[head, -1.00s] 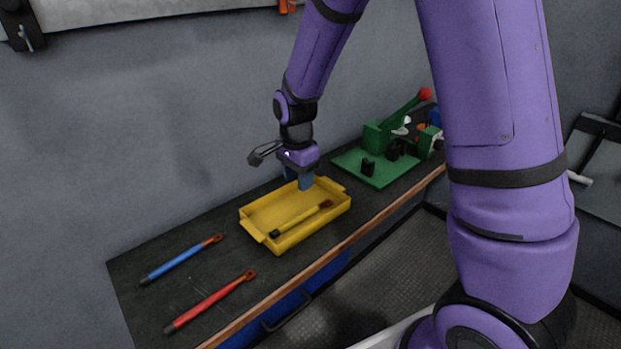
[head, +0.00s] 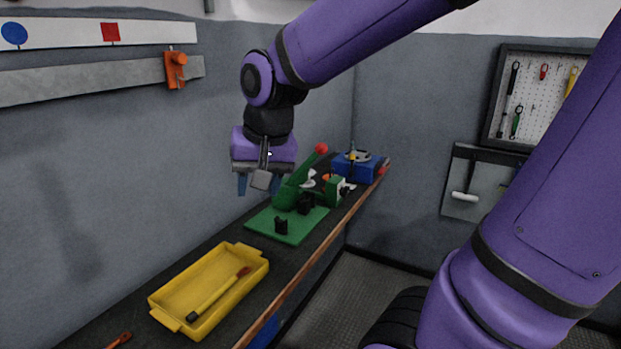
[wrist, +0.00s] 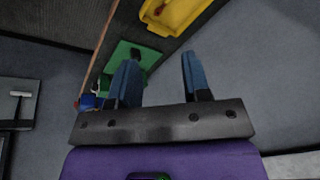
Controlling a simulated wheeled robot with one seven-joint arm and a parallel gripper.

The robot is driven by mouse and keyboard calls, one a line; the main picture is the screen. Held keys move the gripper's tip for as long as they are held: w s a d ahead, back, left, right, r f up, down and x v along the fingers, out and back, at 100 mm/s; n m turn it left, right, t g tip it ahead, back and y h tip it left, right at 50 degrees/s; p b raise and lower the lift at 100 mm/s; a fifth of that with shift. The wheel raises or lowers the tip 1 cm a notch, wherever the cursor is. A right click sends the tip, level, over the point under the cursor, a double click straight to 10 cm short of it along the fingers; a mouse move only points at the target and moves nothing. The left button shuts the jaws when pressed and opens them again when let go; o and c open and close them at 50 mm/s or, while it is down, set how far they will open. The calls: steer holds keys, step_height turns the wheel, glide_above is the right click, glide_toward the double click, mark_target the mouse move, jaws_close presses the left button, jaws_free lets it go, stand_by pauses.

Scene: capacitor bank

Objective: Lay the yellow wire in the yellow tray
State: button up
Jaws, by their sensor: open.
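The yellow wire (head: 218,293), with a dark end and a reddish end, lies inside the yellow tray (head: 190,284), along its right side. The tray sits on the dark bench, and part of it shows at the top of the wrist view (wrist: 182,14). My gripper (head: 258,186) is raised above the bench, beyond the tray and near the wall. Its blue fingers are apart with nothing between them, as the wrist view (wrist: 158,65) also shows. It does not touch the tray or the wire.
A green base (head: 288,224) with black blocks and a red-knobbed lever (head: 321,148) stands on the bench beyond the tray. A blue object (head: 358,167) sits at the far end. An orange-red tip (head: 120,340) shows at the lower left. An orange fixture (head: 175,70) hangs on the wall.

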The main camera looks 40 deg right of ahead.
steer(key=s+d+r+n+t, duration=0.1)
steer(key=s+r+n, duration=0.1)
steer(key=s, duration=0.3)
steer(key=s+r+n, duration=0.2)
steer(key=s+n, duration=0.1)
steer(key=s, duration=0.3)
steer(key=shift+d+t+h, duration=0.3)
steer(key=shift+d+t, duration=0.1)
stand_by(0.4)
